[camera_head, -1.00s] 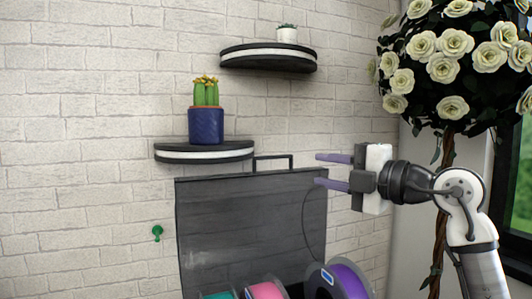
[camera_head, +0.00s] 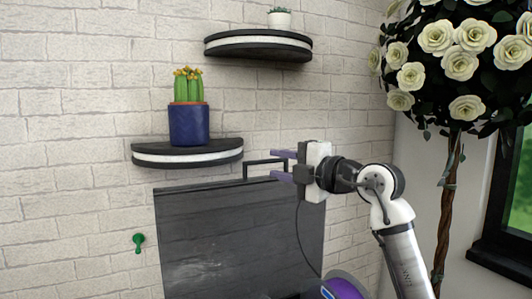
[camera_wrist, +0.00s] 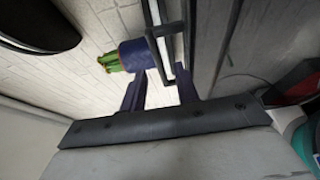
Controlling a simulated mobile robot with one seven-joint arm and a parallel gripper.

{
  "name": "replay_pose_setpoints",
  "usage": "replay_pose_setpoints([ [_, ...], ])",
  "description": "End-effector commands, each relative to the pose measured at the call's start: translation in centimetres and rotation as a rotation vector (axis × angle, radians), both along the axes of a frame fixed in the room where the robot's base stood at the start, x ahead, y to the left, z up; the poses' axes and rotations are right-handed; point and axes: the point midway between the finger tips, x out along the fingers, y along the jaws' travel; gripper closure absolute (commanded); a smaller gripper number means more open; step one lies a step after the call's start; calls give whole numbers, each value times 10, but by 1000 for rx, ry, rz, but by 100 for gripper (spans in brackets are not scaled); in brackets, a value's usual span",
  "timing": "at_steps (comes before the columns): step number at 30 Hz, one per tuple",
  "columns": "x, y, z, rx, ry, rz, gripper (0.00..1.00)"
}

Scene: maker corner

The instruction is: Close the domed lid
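The lid (camera_head: 235,235) stands raised against the brick wall in the head view; from here it looks like a flat dark panel. Its black handle (camera_head: 262,163) sticks up from the top edge. My gripper (camera_head: 281,166) is at the right end of the handle, fingers apart and pointing left. In the wrist view the lid (camera_wrist: 206,40) is on the right, and the handle (camera_wrist: 154,48) lies ahead of and roughly between the two open fingertips (camera_wrist: 160,85). I cannot tell whether a finger touches it.
A shelf (camera_head: 187,158) with a blue cactus pot (camera_head: 188,124) is close left of the handle. A higher shelf (camera_head: 258,48) holds a small white pot (camera_head: 279,19). A purple spool (camera_head: 345,285) is below the lid. A rose tree (camera_head: 446,180) stands right.

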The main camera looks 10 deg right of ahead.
Motion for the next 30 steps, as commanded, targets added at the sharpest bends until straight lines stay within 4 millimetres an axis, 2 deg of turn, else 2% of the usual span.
replay_pose_setpoints([
  [3,18,12,3,1,1,2,69],
  [9,34,22,1,1,1,1,69],
  [19,37,24,-1,0,0,0,69],
  [20,37,24,-1,0,0,0,70],
  [27,37,24,-1,0,0,0,100],
  [30,37,24,-1,0,0,0,100],
])
